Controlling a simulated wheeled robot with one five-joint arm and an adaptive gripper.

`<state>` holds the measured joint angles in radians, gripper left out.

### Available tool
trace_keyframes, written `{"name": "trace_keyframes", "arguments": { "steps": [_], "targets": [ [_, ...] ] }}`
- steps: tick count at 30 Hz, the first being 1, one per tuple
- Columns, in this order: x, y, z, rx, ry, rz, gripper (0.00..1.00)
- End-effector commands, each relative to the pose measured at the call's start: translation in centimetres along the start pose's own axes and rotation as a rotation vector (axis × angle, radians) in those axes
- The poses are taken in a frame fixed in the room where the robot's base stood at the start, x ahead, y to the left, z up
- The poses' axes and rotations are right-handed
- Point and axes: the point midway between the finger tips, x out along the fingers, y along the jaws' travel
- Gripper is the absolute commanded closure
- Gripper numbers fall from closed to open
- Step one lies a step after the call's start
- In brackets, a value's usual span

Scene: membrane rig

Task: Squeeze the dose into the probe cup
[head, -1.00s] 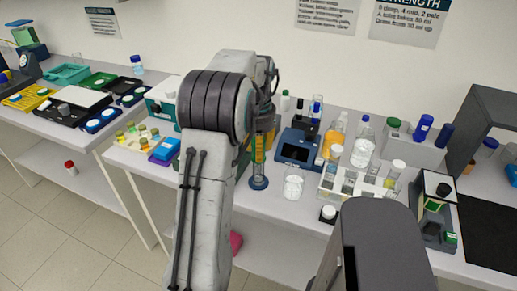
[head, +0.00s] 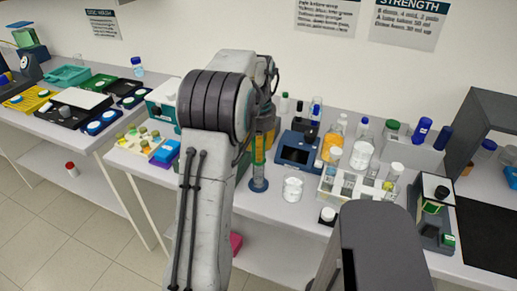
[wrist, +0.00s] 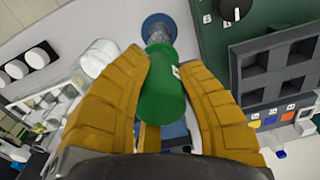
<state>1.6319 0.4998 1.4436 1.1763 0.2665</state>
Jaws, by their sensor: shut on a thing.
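My gripper (wrist: 162,62) has its yellow fingers closed around a green bulb-like piece (wrist: 162,98) in the wrist view. A clear glass part (wrist: 158,36) and a round blue foot (wrist: 157,21) show beyond the bulb; I cannot tell whether they join it. In the head view my arm mostly hides the gripper, and a clear cylinder on a blue foot (head: 259,185) stands below it on the bench. A short clear beaker (head: 292,188) stands to its right. I cannot tell which vessel is the probe cup, or see any liquid leaving the bulb.
A dark blue device with a screen (head: 298,150) stands behind the beaker. To the right are a white tube rack (head: 352,188) and several bottles, including an orange one (head: 332,148). A tray of small vials (head: 145,142) is left of my arm. A dark green block (wrist: 215,30) shows in the wrist view.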

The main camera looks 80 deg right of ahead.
Motion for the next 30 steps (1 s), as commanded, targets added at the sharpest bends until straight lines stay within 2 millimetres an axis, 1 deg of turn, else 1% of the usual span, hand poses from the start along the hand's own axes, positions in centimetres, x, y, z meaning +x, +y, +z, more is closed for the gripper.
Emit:
{"name": "trace_keyframes", "arguments": {
  "steps": [1,30],
  "targets": [
    [-0.6,0.0,0.0,0.000,0.001,0.000,1.00],
    [-9.1,-0.1,-0.2,0.000,0.001,0.000,1.00]
  ]
}}
